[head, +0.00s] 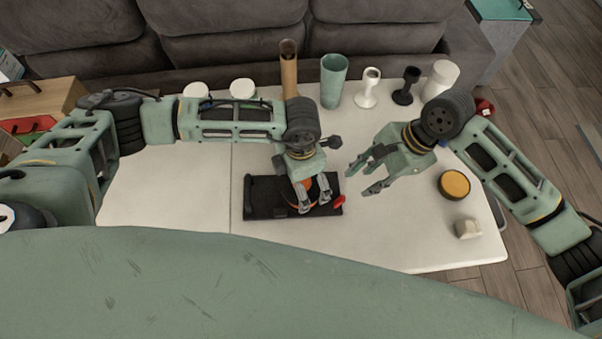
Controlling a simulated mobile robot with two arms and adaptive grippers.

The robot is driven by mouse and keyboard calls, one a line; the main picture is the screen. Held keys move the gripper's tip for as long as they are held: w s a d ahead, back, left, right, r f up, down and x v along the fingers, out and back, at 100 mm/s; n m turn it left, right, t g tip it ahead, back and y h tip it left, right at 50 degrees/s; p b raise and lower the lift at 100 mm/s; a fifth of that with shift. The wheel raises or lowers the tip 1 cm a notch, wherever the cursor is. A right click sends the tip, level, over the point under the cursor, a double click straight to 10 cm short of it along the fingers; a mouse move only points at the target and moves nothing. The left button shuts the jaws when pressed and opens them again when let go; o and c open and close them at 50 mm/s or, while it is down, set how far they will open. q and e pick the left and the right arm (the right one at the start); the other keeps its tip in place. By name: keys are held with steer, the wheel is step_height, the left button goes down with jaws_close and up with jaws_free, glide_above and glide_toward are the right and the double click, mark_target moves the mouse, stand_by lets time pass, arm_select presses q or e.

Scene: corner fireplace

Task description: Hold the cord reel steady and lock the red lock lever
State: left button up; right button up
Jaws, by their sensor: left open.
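The cord reel is a black base (262,197) with an orange drum (315,186), lying on the white table. The red lock lever (339,202) sticks out at the right end of the base. My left gripper (315,204) is over the drum from above, its open fingers pointing down over it and hiding much of the drum. I cannot tell whether the fingers touch it. My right gripper (358,182) is open and empty, to the right of the reel and apart from the lever, with its fingers pointing left.
Along the table's back edge stand a brown tube (288,70), a green cup (333,82), a white goblet (368,88), a black goblet (406,86) and a white cup (441,78). A yellow-topped disc (454,185) and a cream block (467,229) lie at the right. The table's front middle is clear.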

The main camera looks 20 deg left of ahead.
arm_select(q)
steer(key=shift+f, duration=2.25)
steer(key=c, duration=1.5)
steer(key=shift+c, duration=0.4)
arm_select(e)
steer(key=c, duration=0.5)
steer(key=shift+d+f, duration=0.1)
steer(key=shift+d, duration=0.05)
steer(key=shift+c, duration=0.7)
steer(key=d+f+m+y, duration=0.1)
steer(key=d, duration=0.1)
steer(key=w+d+f+m, duration=0.1)
steer(key=d, duration=0.1)
steer(key=d+f+y, duration=0.1)
steer(key=d, duration=0.1)
steer(key=shift+w+d+m+g+y, duration=0.3)
steer(key=shift+w+m+g, duration=0.05)
steer(key=shift+m+g, duration=0.05)
jaws_close()
